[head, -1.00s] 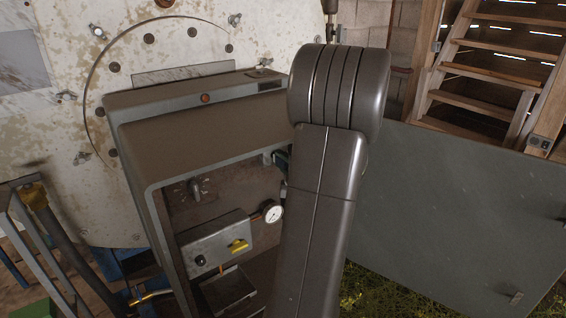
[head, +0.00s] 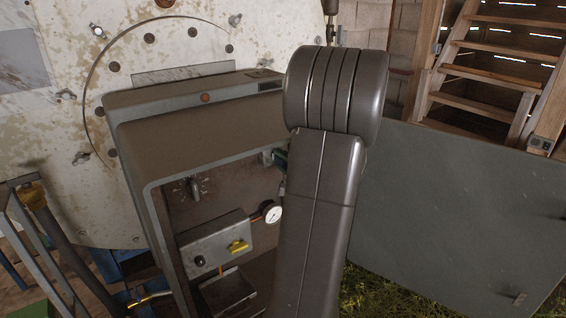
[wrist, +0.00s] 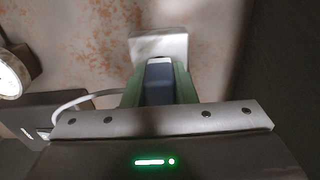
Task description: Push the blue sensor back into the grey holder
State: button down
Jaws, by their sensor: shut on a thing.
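The blue sensor (wrist: 159,84) is between the two green-padded fingers of my gripper (wrist: 160,78) in the wrist view. The gripper is shut on it. The pale grey holder (wrist: 158,46) is on the stained wall just beyond the sensor, in line with it. The sensor's far end meets the holder's near edge in the picture; I cannot tell how deep it sits. A white cable (wrist: 72,98) curves out at the left. In the head view my arm hides most of the gripper; the light grey holder (head: 266,157) shows beside the arm.
The holder is inside an open grey cabinet (head: 200,130). A round gauge (head: 272,213), a box with a yellow switch (head: 238,246) and a knob (head: 196,188) are near it. The open door panel (head: 460,215) stands at the right. The gauge also shows in the wrist view (wrist: 9,74).

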jog(key=shift+w+a, duration=0.15)
jog(key=shift+w, duration=0.15)
jog(key=c, duration=1.1)
grip_release()
jog(key=shift+s, duration=0.1)
jog(key=v, duration=1.3)
jog(key=shift+s+d, duration=0.25)
jog(key=shift+w+a, duration=0.1)
jog(key=x, duration=1.3)
jog(key=shift+w+a, duration=0.15)
